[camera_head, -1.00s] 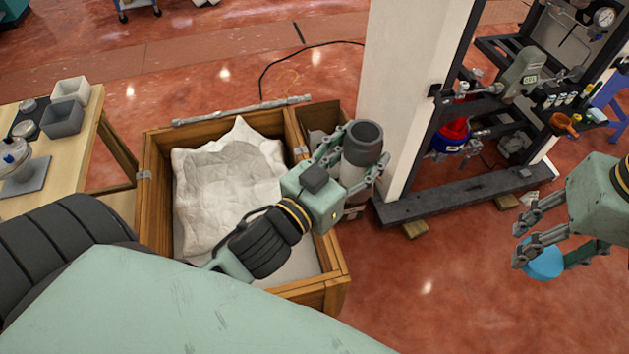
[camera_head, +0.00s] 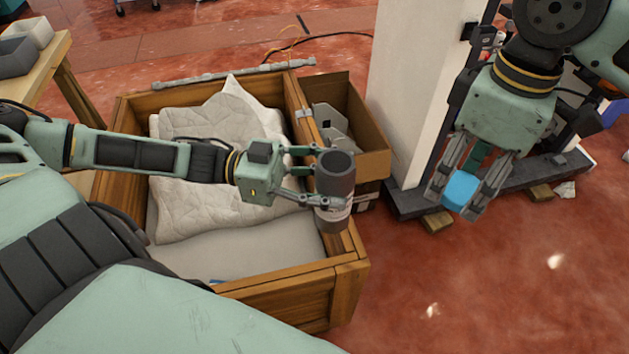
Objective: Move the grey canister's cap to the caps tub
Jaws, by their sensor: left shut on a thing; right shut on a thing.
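The grey canister (camera_head: 335,180) is upright over the right side of the wooden crate, with a dark, open-looking top and a paler lower part. My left gripper (camera_head: 322,177) is shut around its side. My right gripper (camera_head: 456,200) is shut on a blue cap (camera_head: 461,188), held to the right of the canister and apart from it, above the floor. A grey tub (camera_head: 14,57) and a white tub (camera_head: 38,32) are partly in view on the table at top left. I cannot tell which is the caps tub.
The wooden crate (camera_head: 285,290) holds quilted white padding (camera_head: 200,170). A cardboard box (camera_head: 362,130) with grey parts stands beside its right side. A white column (camera_head: 415,80) rises behind my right gripper. The wooden table (camera_head: 55,55) is at the upper left. Red floor at lower right is clear.

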